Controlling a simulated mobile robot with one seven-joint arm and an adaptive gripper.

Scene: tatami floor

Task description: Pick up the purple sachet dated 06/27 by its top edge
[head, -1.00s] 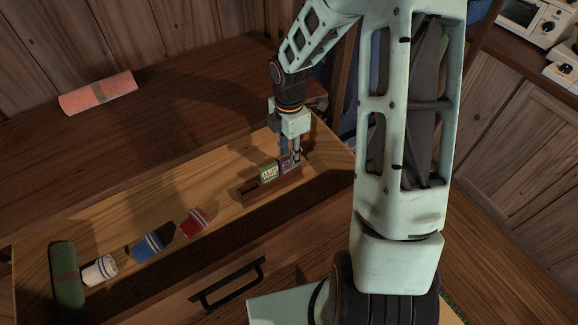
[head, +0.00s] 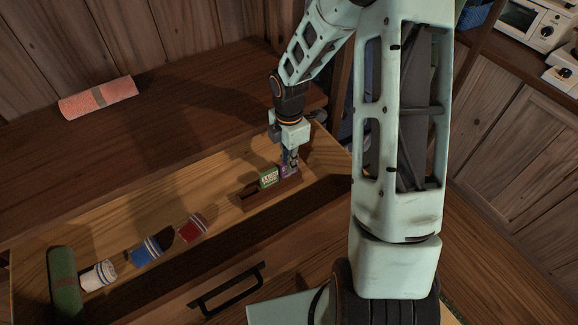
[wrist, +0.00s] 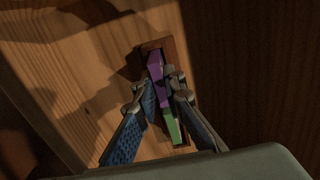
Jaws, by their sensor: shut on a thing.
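The purple sachet (head: 286,170) stands in a small dark wooden holder (head: 251,204) inside the open drawer. It also shows in the wrist view (wrist: 156,68), between the blue-padded fingers. My gripper (head: 291,163) points down over it and is shut on its upper part. The date on it is too small to read. A green sachet (head: 268,178) stands beside it in the same holder, to its left, outside the fingers; in the wrist view it is the green strip (wrist: 173,126) below the purple one.
A pink roll (head: 97,97) lies on the cabinet top. The drawer floor between is clear.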

